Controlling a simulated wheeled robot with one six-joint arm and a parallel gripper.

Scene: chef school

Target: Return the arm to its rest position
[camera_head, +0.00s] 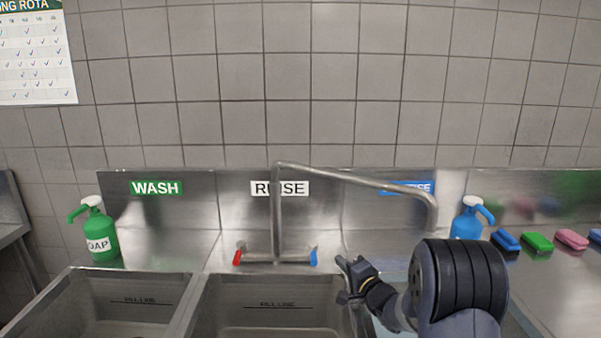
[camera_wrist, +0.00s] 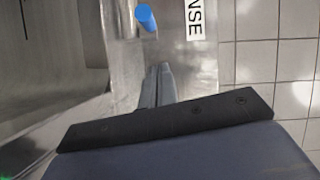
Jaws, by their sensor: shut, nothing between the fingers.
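My gripper (camera_head: 343,263) is in front of the steel sink unit, just right of the blue tap handle (camera_head: 313,256). It points to the left and is above the right edge of the middle basin (camera_head: 272,318). My arm reaches in from the lower right and hides part of the right side of the sink. In the wrist view the two fingers of my gripper (camera_wrist: 159,70) lie together, with nothing between them. The blue tap handle (camera_wrist: 146,18) shows beyond their tips. The gap between handle and gripper is hard to judge.
The bent tap pipe (camera_head: 277,210) rises behind the basins and its spout reaches right, above my arm. A green soap bottle (camera_head: 101,235) stands at the left. A blue bottle (camera_head: 467,223) and several sponges (camera_head: 538,242) are at the right. A red tap handle (camera_head: 238,255) is left.

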